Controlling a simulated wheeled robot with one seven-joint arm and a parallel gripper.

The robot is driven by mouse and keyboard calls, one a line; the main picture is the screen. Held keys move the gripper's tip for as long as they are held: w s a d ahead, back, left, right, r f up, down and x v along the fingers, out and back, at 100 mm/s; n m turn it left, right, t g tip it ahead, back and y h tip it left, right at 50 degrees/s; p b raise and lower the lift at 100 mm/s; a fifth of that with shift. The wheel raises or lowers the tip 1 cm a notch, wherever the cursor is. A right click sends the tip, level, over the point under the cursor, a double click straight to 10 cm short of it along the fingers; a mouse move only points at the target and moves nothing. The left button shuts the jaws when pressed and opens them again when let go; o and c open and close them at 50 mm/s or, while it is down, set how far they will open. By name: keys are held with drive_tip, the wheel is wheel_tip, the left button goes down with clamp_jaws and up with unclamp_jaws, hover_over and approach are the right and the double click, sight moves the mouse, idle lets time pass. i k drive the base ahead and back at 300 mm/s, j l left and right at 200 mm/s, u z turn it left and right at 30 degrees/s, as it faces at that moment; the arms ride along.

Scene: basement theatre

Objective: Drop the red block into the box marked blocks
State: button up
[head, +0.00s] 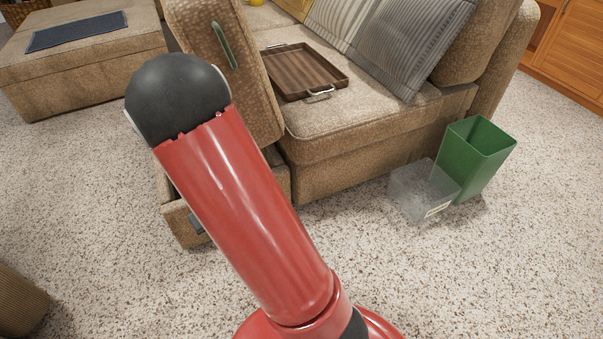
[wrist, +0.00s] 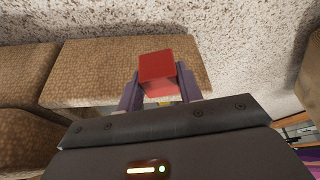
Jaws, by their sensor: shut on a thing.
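The red block (wrist: 157,70) is held between the two fingers of my gripper (wrist: 160,90) in the wrist view. The gripper is shut on it, above or in front of a beige upholstered surface. In the head view my red arm covers the middle, and neither the gripper nor the block shows. A clear plastic box (head: 408,190) with a small white label stands on the carpet at the right. The label is too small to read. The inside of the box looks empty.
A green bin (head: 488,150) stands right behind the clear box. The beige sofa (head: 345,150) carries a brown tray (head: 300,72) and striped cushions. An ottoman (head: 85,75) is at the upper left. The carpet in front of the box is clear.

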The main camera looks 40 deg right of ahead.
sight(422, 201)
drive_tip(key=z, duration=1.75)
drive_tip(key=i+z, duration=0.35)
drive_tip(key=i+j+z, duration=0.1)
drive_tip(key=z, duration=0.3)
drive_tip(key=i+l+z, duration=0.15)
drive_tip(key=i+z, duration=0.4)
drive_tip(key=z, duration=0.3)
